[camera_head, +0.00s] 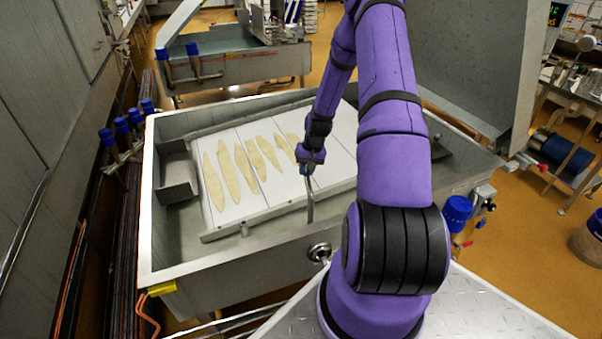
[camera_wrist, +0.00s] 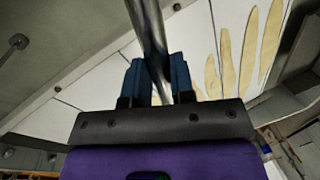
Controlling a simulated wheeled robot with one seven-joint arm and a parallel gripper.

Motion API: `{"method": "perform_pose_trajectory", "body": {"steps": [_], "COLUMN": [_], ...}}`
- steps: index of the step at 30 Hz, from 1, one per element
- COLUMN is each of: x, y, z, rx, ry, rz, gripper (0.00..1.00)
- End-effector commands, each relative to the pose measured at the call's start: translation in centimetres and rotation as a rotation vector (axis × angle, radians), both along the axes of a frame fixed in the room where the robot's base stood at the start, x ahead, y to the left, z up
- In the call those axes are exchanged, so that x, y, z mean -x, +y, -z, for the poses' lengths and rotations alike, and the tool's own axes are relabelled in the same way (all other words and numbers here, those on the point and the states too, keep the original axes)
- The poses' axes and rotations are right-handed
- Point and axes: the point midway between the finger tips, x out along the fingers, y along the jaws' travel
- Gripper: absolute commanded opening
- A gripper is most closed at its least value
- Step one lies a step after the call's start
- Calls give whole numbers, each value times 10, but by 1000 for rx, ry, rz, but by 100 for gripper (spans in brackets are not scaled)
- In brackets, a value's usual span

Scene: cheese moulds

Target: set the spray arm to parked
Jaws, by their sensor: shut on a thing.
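The spray arm (camera_head: 310,203) shows as a thin grey metal tube at the near side of the steel vat, below my gripper (camera_head: 307,169). In the wrist view the tube (camera_wrist: 149,32) runs up from between the two blue fingers of my gripper (camera_wrist: 157,78). The fingers are shut on it, one on each side. Where the tube is joined to the vat is not clear, and my gripper and arm hide part of it.
The steel vat (camera_head: 147,213) holds a white board (camera_head: 232,222) with several long pale pieces on it. A raised lid (camera_head: 480,70) stands at the right. Blue-capped fittings (camera_head: 457,212) stick up at the vat's right corner, and others line the left side.

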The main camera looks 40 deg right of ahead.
Motion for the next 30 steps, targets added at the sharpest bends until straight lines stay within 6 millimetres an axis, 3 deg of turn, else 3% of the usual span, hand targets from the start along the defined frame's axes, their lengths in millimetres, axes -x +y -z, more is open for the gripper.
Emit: {"method": "perform_pose_trajectory", "body": {"steps": [15,30], "x": [46,103], "y": [-39,-48], "z": [0,0], "rx": [-1,0], "ry": [2,1], "rz": [484,952], "gripper": [0,0]}}
